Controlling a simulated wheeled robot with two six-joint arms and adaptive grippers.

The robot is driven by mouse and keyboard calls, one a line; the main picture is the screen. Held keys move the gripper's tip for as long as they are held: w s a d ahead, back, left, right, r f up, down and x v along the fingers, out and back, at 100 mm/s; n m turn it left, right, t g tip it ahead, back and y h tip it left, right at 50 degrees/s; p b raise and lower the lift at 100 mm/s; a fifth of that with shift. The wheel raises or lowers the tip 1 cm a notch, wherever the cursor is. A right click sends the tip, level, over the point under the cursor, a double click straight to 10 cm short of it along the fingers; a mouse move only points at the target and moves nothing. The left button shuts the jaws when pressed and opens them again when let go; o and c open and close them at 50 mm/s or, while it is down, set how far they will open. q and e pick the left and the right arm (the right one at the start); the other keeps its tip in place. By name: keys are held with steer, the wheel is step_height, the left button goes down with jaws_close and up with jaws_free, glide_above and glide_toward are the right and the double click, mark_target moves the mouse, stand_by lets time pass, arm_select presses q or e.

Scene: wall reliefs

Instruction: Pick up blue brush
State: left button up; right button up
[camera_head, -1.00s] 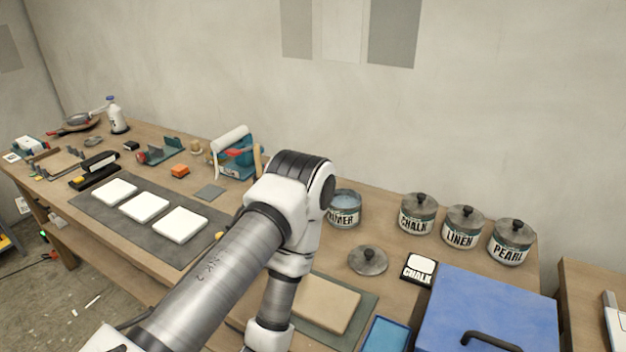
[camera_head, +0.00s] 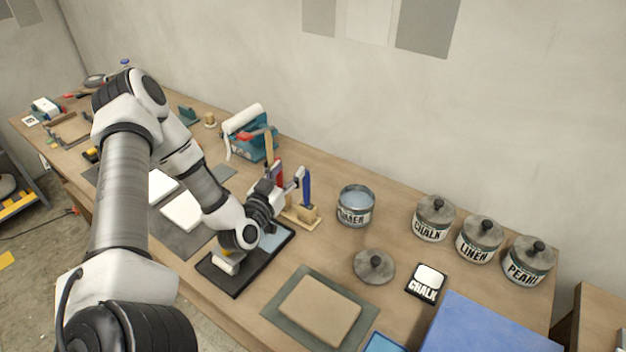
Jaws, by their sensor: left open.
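The blue brush (camera_head: 306,188) stands upright, handle up, in a small wooden holder (camera_head: 312,225) near the middle of the bench. A red-handled brush (camera_head: 278,172) stands just left of it, partly behind my gripper. My left gripper (camera_head: 291,188) is open, reaching in from the left with its fingers pointing right, close to the blue handle. I cannot tell whether a finger touches the handle. The lower part of the holder is partly hidden by the gripper. My right gripper is not in view.
A black tray (camera_head: 268,272) lies below my left wrist. A tan block (camera_head: 319,310) on a mat is in front. Lidded cans, including chalk (camera_head: 433,219), line the back right.

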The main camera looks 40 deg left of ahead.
arm_select(q)
steer(key=b, duration=0.5)
glide_toward(305, 182)
steer(key=a+x, duration=0.1)
steer(key=x, duration=0.7)
steer(key=d+x, duration=0.1)
steer(key=x, duration=0.1)
steer(key=shift+w+p, duration=0.25)
steer(key=shift+p, duration=0.15)
steer(key=shift+w+a, duration=0.15)
steer(key=shift+w, duration=0.2)
steer(key=shift+a+f, duration=0.1)
steer(key=shift+c, duration=1.4)
jaws_close()
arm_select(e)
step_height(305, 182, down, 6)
